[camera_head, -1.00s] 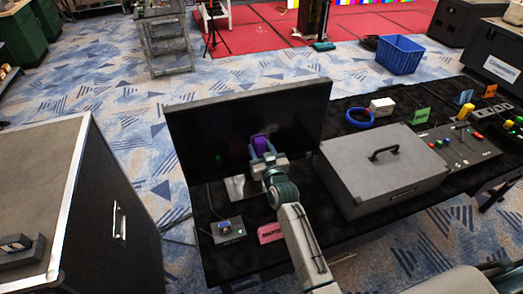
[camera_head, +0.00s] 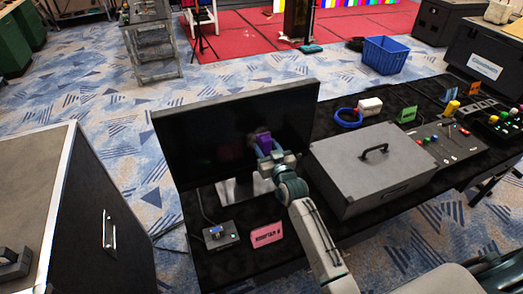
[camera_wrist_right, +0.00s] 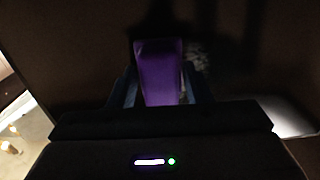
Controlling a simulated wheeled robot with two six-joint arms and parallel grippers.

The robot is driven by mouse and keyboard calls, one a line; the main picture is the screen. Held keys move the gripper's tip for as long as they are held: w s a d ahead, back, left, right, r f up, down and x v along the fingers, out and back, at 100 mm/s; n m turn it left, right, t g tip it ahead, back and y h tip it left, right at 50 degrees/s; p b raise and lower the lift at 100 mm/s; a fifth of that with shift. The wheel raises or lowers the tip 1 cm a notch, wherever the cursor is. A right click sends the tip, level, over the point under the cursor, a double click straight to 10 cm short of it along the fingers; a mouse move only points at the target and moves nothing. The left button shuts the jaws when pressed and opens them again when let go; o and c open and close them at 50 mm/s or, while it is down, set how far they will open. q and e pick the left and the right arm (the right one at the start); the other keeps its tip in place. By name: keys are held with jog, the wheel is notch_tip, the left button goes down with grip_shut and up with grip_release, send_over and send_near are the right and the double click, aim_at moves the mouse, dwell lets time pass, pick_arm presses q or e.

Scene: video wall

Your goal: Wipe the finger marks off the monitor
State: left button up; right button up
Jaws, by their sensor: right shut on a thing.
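The monitor (camera_head: 205,135) stands on the black-topped table in the head view, its dark screen facing me. My right gripper (camera_head: 265,149) is in front of the screen's right half, shut on a purple block-like wiper (camera_head: 263,140). In the right wrist view the purple wiper (camera_wrist_right: 158,75) sits between the fingers against the dark screen (camera_wrist_right: 60,70). Whether it touches the glass I cannot tell. A faint pale smudge (camera_wrist_right: 198,55) shows just right of the wiper there. My left gripper is not in view.
A grey case (camera_head: 350,165) with a black handle stands close right of my arm. A small control box (camera_head: 220,235) and a pink sign (camera_head: 266,235) lie before the monitor. A blue ring (camera_head: 348,118) and a white box (camera_head: 370,106) sit behind the case.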

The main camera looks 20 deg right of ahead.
aim_at(263, 143)
jog(key=shift+w+d+r+p, duration=0.1)
jog(key=shift+d+r+p, duration=0.5)
jog(key=shift+d+r, duration=0.3)
jog(key=shift+s+a+f+p, duration=0.1)
jog(key=shift+a+p, duration=0.1)
jog(key=shift+a, duration=1.6)
jog(key=shift+s+a+f+p, duration=0.1)
jog(key=shift+a+p, duration=0.05)
jog(key=shift+a, duration=1.65)
jog(key=shift+a+r, duration=0.1)
jog(key=shift+a, duration=0.05)
jog(key=shift+w+r+p, duration=0.1)
jog(key=shift+r+p, duration=0.6)
jog(key=shift+r, duration=0.1)
jog(key=shift+d, duration=0.75)
jog(key=shift+d+f, duration=0.15)
jog(key=shift+d, duration=1.1)
jog(key=shift+w+d+b, duration=0.1)
jog(key=shift+d+b, duration=0.45)
jog(key=shift+d, duration=1.2)
